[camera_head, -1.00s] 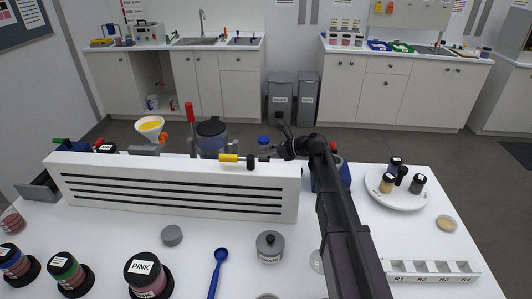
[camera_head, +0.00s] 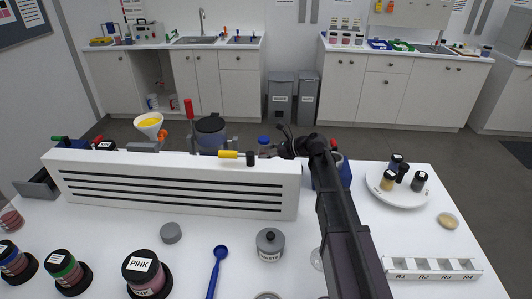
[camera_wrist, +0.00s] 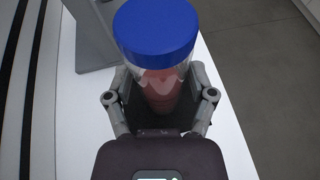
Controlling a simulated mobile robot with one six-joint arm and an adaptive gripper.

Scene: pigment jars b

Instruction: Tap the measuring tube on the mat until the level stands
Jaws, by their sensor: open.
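The measuring tube (camera_wrist: 165,88) is a clear cylinder with a blue cap and pinkish-red powder inside, seen from above in the wrist view. In the head view only its blue cap (camera_head: 263,140) shows clearly, behind the white slotted box. My gripper (camera_wrist: 158,84) is open, with one finger on each side of the tube. I cannot tell whether either finger touches it. It also shows in the head view (camera_head: 277,146), close to the cap. A dark patch (camera_wrist: 133,116) lies around the tube's foot and may be the mat. The powder's surface is partly hidden by the cap.
The white slotted box (camera_head: 170,190) stands left of my arm, with a yellow-and-black tool (camera_head: 236,155) on top. A round white tray (camera_head: 398,200) with small jars is at right, above the R1–R4 rack (camera_head: 432,268).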

